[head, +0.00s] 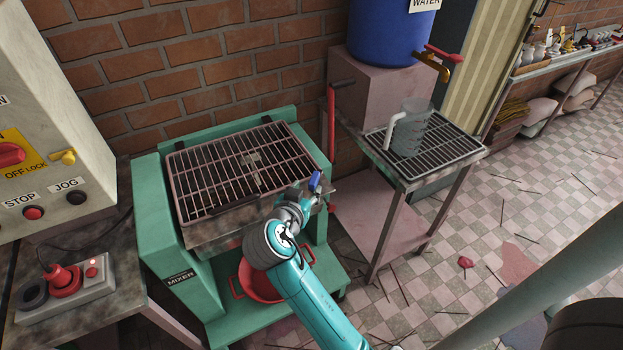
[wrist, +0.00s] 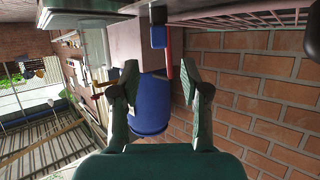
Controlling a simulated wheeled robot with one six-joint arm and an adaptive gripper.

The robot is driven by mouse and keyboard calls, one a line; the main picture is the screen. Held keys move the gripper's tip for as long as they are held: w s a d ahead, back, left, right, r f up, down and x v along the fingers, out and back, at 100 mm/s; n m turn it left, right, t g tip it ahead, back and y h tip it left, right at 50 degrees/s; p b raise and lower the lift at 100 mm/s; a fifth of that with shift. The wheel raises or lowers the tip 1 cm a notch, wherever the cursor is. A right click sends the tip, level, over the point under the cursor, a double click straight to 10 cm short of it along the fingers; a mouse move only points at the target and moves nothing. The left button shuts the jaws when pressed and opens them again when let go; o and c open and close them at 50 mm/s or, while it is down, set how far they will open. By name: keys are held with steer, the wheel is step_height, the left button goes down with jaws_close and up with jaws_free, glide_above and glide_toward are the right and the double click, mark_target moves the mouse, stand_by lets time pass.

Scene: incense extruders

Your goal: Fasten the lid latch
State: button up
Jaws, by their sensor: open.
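The mixer's barred lid (head: 245,170) lies shut over the green mixer (head: 180,235), its grid showing in the wrist view (wrist: 250,18). A small blue-handled latch (head: 315,182) sticks up at the lid's right side. It also shows in the wrist view (wrist: 158,36), ahead of my fingertips and between their lines. My gripper (wrist: 160,76) is open, with nothing between its fingers but the view of the background. In the head view it is at the mixer's right front corner, close to the latch, and my wrist hides its fingers. I cannot tell how the latch engages.
A red lever (head: 331,125) stands upright just behind the latch. A steel stand (head: 440,150) with a grey jug (head: 411,130) and a blue water drum (head: 385,35) is to the right. A red pot (head: 258,283) sits below the mixer. A control box (head: 60,120) is at left.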

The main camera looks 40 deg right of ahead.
mark_target(313, 180)
steer(key=x, duration=0.8)
steer(key=shift+d+f, duration=0.1)
jaws_close()
